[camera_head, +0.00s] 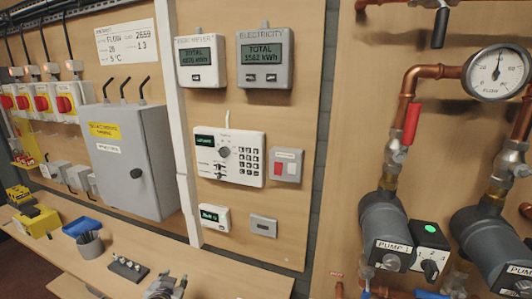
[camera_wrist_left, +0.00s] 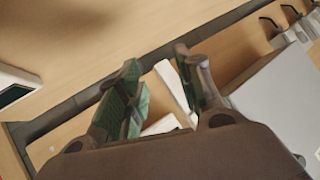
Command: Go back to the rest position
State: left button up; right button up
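My left gripper (camera_head: 166,287) shows at the bottom edge of the head view, low in front of the wooden bench, with only its top part in the picture. In the left wrist view the two fingers of my left gripper (camera_wrist_left: 160,85) with green pads stand apart. Nothing is held between them; a white strip and wood show behind the gap. My right gripper is not in either view.
A wooden bench (camera_head: 215,270) runs below the panel wall. It bears a blue tray (camera_head: 82,227), a grey cup (camera_head: 90,245) and a yellow box (camera_head: 38,222). A grey cabinet (camera_head: 135,165) and a keypad controller (camera_head: 230,156) hang above. Pumps (camera_head: 385,230) and pipes fill the right.

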pick_arm(q)
jog(key=s+d+f+g+h, duration=0.2)
jog(key=s+f+g, duration=0.3)
jog(key=s, duration=0.5)
jog(key=s+d+f+g+h, duration=0.1)
jog(key=s+d+f+g, duration=0.15)
jog(key=s+f, duration=0.6)
jog(key=s+f+g, duration=0.1)
jog(key=s+f, duration=0.2)
jog(key=f, duration=3)
jog(key=s+a+f, duration=0.2)
jog(key=s+f, duration=0.7)
jog(key=s, duration=0.2)
jog(key=s+a+f+g, duration=0.1)
jog(key=s+a+f, duration=0.1)
jog(key=s+f, duration=0.8)
jog(key=shift+s+a+f, duration=0.15)
jog(key=shift+s+a, duration=0.05)
jog(key=shift+s, duration=0.5)
jog(key=shift+s+a+g, duration=0.1)
jog(key=shift+s+g, duration=0.05)
jog(key=shift+g, duration=0.1)
